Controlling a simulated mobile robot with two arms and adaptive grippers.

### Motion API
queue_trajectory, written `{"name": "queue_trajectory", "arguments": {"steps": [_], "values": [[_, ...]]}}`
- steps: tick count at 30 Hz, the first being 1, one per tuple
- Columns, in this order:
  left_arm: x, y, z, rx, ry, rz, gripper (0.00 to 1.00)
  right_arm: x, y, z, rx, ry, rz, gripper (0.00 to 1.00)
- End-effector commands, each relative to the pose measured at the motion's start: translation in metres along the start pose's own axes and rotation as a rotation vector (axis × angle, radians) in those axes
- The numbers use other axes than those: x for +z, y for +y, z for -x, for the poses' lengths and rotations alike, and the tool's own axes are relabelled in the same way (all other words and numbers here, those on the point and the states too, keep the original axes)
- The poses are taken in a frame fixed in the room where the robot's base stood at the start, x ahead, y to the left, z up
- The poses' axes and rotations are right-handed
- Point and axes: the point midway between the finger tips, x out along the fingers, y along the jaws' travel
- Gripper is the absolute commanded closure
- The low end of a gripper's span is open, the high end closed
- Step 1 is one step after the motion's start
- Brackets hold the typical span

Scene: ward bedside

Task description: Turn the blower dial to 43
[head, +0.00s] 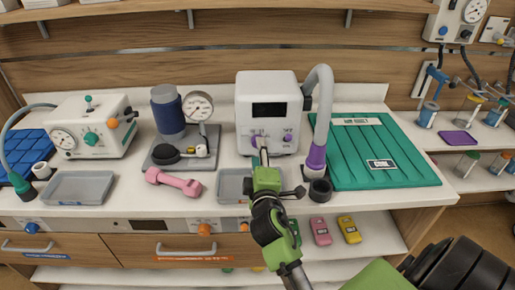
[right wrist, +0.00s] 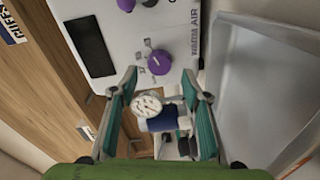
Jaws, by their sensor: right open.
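The blower is a white box (head: 267,90) with a dark display (head: 269,109) at the back middle of the counter in the head view; I read no number on it. Two purple knobs show on its front, one at left (head: 256,140) and a smaller one at right (head: 288,137). My right gripper (head: 264,157) is in front of the left knob and partly covers that area. In the right wrist view a purple dial (right wrist: 158,62) with marks around it sits ahead of the open, empty fingers (right wrist: 160,85), beside the words WARM AIR. My left gripper is not in view.
A grey hose (head: 321,100) with a purple end stands right of the blower, beside a green mat (head: 378,150). A grey tray (head: 232,184), a pink dumbbell (head: 173,181) and a gauge device (head: 199,106) are to the left. A shelf edge runs above.

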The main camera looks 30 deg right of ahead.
Motion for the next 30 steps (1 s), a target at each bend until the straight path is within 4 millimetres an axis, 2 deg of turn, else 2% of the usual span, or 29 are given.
{"name": "queue_trajectory", "arguments": {"steps": [3,9,30], "values": [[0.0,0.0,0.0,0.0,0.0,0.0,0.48,0.0,-0.001,0.02,-0.002,0.0,-0.002,0.57],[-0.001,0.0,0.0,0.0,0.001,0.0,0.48,0.0,0.0,0.037,0.0,0.0,-0.001,0.57],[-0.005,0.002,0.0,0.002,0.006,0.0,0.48,0.0,0.0,0.038,0.0,0.0,-0.001,0.57]]}}
